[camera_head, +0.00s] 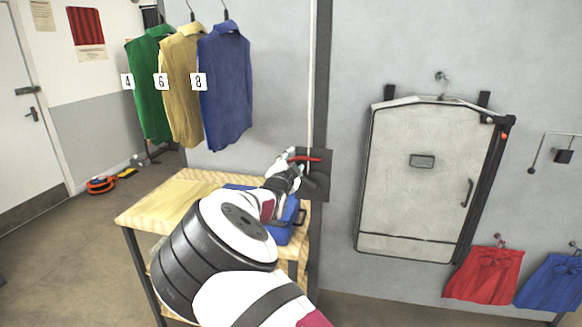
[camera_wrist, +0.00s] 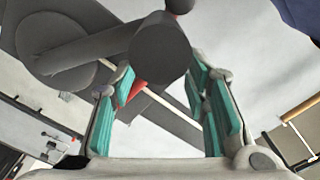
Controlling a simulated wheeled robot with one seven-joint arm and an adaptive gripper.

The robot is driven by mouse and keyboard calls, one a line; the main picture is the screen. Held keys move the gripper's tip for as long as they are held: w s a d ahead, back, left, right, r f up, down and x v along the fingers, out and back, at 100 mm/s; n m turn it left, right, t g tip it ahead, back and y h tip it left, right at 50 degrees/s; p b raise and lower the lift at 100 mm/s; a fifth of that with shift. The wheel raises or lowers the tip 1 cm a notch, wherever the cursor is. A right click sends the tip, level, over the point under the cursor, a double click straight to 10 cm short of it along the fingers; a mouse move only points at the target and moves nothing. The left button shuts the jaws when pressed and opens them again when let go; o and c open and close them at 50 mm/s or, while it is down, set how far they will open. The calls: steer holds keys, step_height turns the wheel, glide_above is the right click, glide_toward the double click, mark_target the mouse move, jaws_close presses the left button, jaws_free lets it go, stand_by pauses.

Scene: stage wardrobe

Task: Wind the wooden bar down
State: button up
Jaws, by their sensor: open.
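A pale rope (camera_head: 312,80) runs down to a dark winch plate (camera_head: 319,185) on the wall post. In the wrist view, the dark grey crank (camera_wrist: 95,47) has a thick round grip (camera_wrist: 160,52) beyond and between my fingertips. My gripper (camera_wrist: 160,95) is open, teal pads apart; contact with the grip cannot be told. My gripper (camera_head: 290,165) is at the winch in the head view.
A red lever (camera_head: 305,158) is at the winch. A wooden table (camera_head: 170,200) with a blue case (camera_head: 283,228) stands below my arm. A grey panel (camera_head: 420,180) hangs on the wall at right, with red (camera_head: 485,275) and blue (camera_head: 552,282) garments below. Floor at left is mostly clear.

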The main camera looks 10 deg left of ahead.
steer(key=s, duration=1.2)
steer(key=shift+a, duration=0.45)
